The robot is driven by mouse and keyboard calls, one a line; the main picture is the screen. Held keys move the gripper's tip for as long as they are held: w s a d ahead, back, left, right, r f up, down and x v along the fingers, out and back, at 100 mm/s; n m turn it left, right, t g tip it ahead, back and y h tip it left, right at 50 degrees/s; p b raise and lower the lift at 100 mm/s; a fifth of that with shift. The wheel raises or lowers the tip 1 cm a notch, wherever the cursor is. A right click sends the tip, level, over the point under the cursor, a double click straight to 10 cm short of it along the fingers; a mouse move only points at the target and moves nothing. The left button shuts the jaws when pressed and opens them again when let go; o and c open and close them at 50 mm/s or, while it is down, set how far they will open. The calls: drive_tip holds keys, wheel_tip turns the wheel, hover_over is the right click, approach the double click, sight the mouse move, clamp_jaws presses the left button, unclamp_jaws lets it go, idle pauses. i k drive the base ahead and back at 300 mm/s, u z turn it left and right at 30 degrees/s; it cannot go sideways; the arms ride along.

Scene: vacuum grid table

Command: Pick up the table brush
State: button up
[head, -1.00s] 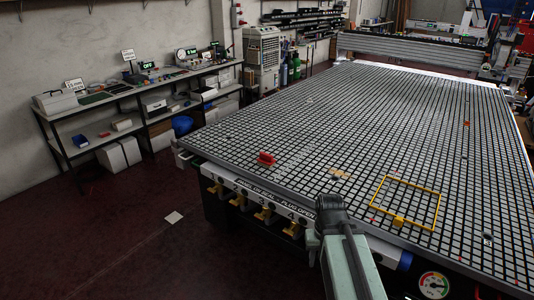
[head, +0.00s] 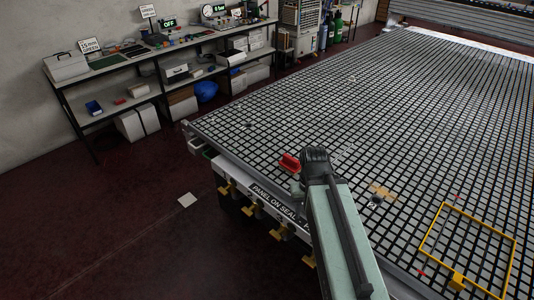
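A small red item (head: 289,162), which looks like the table brush, lies on the grid table (head: 270,125) near its front left edge. My gripper (head: 315,158) is dark and sits at the end of my pale green arm, just right of the red item in the picture. It overlaps or nearly overlaps the item's right end, and I cannot tell whether they touch. The fingers are not clear from behind, so their opening is hidden.
A yellow square frame (head: 429,240) lies on the table at the right. A tan piece (head: 381,191) lies right of my gripper. Yellow clamps (head: 252,209) stick out along the front edge. A shelf (head: 150,57) with boxes stands at the wall. The floor at left is mostly clear.

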sight(289, 165)
drive_tip(key=u, duration=0.65)
drive_tip(key=i, duration=1.05)
drive_tip(key=u, duration=0.65)
drive_tip(key=k, duration=0.9)
drive_tip(key=u, duration=0.2)
drive_tip(key=i, duration=0.9)
drive_tip(key=z, duration=0.05)
